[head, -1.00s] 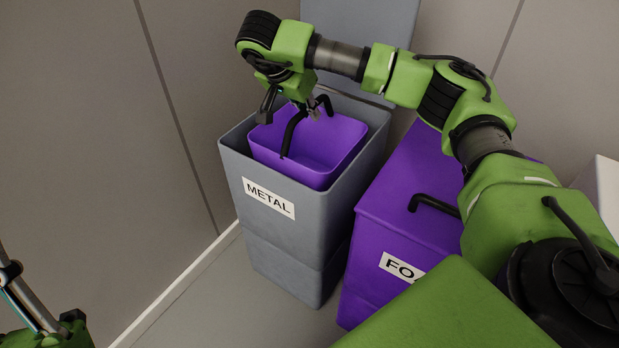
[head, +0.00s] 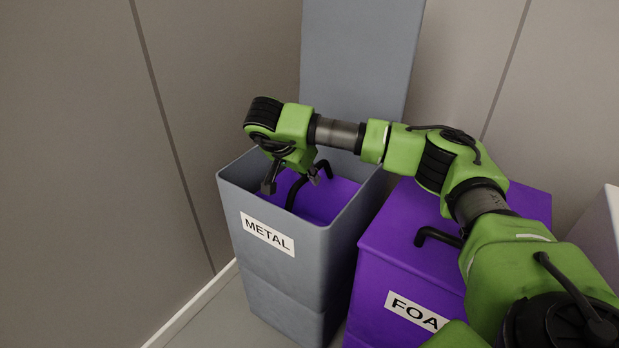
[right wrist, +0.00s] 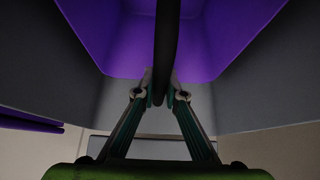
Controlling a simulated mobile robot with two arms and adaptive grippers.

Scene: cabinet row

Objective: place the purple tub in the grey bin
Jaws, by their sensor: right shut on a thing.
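The grey bin (head: 275,275) has a METAL label on its front and stands open. The purple tub (head: 327,206) is down inside it, below the rim. My right gripper (head: 292,184) is over the bin's mouth, shut on the tub's black handle (head: 298,190). In the right wrist view the handle (right wrist: 165,45) runs between the fingertips of the gripper (right wrist: 160,97), and the tub (right wrist: 115,45) hangs between the grey bin walls (right wrist: 265,90). Whether the tub's base touches the bin floor is hidden. My left gripper is out of view.
The grey bin's lid (head: 360,60) stands upright behind it. A shut purple bin (head: 390,265), its label reading FOA with the rest covered, stands close on the right under my right arm. A pale unit (head: 603,230) is at far right. A wall (head: 90,150) rises on the left.

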